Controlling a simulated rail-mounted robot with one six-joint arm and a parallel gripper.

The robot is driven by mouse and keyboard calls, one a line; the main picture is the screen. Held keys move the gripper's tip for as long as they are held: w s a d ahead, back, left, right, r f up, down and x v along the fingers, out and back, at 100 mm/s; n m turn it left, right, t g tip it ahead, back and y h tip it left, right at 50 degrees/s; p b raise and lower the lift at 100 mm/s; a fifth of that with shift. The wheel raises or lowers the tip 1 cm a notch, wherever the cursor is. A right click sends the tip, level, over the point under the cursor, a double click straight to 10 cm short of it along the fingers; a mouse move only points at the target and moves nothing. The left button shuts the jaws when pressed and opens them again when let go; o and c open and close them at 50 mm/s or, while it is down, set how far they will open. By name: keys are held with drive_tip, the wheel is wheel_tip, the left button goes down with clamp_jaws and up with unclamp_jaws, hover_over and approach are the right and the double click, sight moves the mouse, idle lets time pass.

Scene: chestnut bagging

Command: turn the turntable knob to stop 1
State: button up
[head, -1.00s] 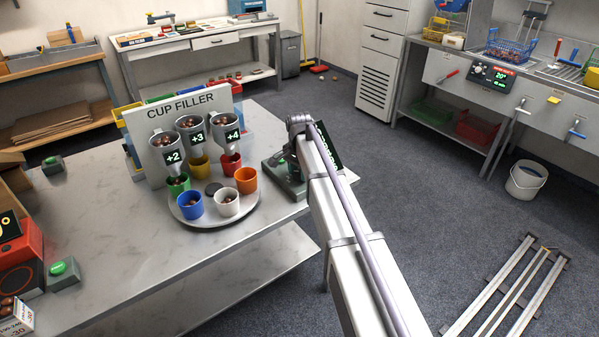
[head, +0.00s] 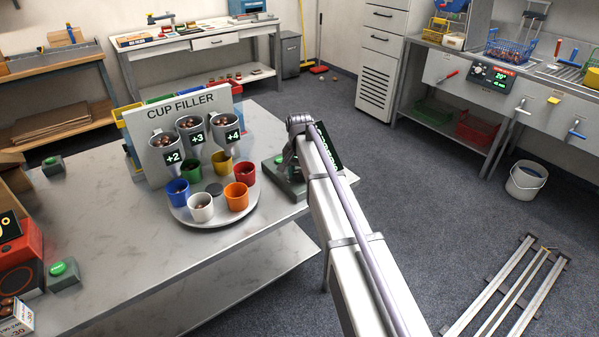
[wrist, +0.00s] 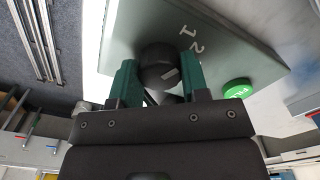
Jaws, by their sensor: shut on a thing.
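A black round knob (wrist: 158,58) with a pale mark on its face stands on a grey-green panel (wrist: 125,30) in the wrist view. The two green fingers of my gripper (wrist: 158,78) are closed on the knob from both sides. White digits 1 and 2 (wrist: 192,40) are printed near the knob; I cannot tell which one the mark points to. In the head view the round grey turntable (head: 215,220) carries blue (head: 178,194), white (head: 201,210), orange (head: 236,200), red, yellow and green cups. My arm mostly hides the knob's panel (head: 278,187) there.
A green button (wrist: 237,91) sits on the panel beside the knob. The cup filler board (head: 188,103) with funnels marked +2, +3 and +4 stands behind the turntable.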

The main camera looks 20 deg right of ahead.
sight(300, 172)
drive_tip(key=shift+n, duration=0.8)
drive_tip(key=o, duration=0.9)
drive_tip(key=shift+r, duration=0.1)
wheel_tip(300, 172, up, 11)
drive_tip(key=p, duration=1.1)
drive_tip(key=shift+f, duration=0.2)
